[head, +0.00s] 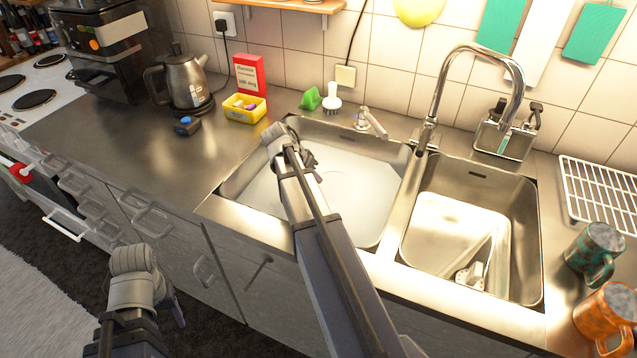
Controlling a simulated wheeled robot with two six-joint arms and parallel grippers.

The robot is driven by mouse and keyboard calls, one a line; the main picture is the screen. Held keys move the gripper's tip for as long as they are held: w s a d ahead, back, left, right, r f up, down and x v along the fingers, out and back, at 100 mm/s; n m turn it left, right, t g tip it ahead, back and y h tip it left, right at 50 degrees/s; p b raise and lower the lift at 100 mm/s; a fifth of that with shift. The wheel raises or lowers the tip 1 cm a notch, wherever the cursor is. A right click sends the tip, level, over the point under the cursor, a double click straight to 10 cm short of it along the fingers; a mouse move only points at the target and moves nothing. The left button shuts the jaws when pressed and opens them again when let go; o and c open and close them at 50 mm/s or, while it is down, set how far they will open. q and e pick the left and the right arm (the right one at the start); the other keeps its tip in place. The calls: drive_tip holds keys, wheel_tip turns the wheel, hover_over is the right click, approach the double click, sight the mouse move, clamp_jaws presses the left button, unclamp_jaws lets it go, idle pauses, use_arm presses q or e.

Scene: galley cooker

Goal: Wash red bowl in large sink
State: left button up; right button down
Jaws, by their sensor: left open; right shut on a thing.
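The sink has two basins. The left basin (352,193) looks the larger and holds a flat whitish surface, perhaps water. The right basin (500,200) has a drain fitting near its front. The tap (515,85) arches up behind them, its spout over the right basin. I see no red bowl. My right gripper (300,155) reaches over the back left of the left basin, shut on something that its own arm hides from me. My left gripper (172,305) is open, low in front of the cupboards, away from the sink.
On the worktop left of the sink stand a kettle (184,80), a yellow tub (245,108), a red box (250,74) and a small dark-blue item (187,126). Behind the sink is a brush (332,105). At right are a drying rack (605,190) and two mugs (596,250) (607,315).

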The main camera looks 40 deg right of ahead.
drive_tip(key=shift+r, duration=0.1)
wheel_tip(320, 180, up, 8)
drive_tip(key=p, duration=0.8)
drive_tip(key=shift+r, duration=0.15)
idle(1.1)
